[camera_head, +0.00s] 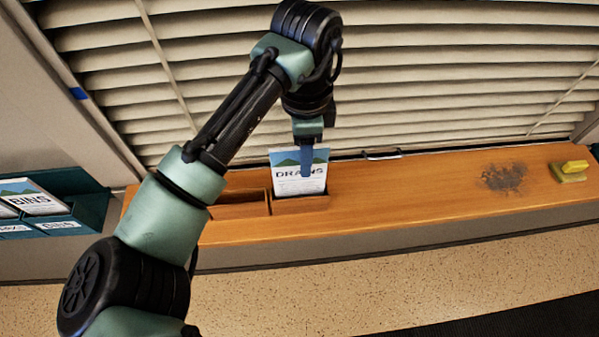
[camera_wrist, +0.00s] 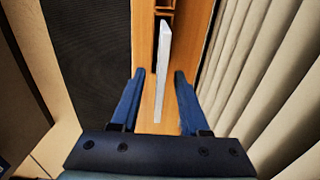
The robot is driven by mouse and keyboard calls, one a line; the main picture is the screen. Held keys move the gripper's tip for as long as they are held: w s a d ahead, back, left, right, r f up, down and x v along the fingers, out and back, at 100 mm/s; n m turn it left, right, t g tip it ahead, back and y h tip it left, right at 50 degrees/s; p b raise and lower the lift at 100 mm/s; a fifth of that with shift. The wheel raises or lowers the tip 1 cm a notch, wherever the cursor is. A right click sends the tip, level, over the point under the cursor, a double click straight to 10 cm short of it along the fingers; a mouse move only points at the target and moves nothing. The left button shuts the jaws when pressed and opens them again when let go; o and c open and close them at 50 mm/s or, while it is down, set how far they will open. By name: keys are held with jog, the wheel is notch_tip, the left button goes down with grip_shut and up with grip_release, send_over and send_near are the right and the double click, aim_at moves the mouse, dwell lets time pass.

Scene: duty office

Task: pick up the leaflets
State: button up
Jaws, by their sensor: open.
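A white leaflet stack (camera_head: 286,182) with a green and blue picture and the word "DRAINS", partly covered by a finger, stands upright in a compartment of the wooden ledge. My gripper (camera_head: 307,174) points down at it from above, with one blue finger in front of its face. In the wrist view my gripper (camera_wrist: 160,74) is open, and the leaflets (camera_wrist: 163,70) show edge-on as a thin white slab between the two blue fingers. A gap shows on each side; I see no contact. The lower part of the leaflets is hidden in the compartment.
An empty compartment (camera_head: 238,207) lies left of the leaflets. The wooden ledge (camera_head: 420,190) carries a metal handle (camera_head: 382,154), a dark smudge (camera_head: 503,178) and a yellow sponge (camera_head: 572,168). Blinds (camera_head: 450,80) rise close behind. A teal rack (camera_head: 88,212) holds "BINS" leaflets (camera_head: 34,198) at left.

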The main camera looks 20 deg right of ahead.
jog(key=shift+f, duration=0.25)
grip_shut()
dwell(1.3)
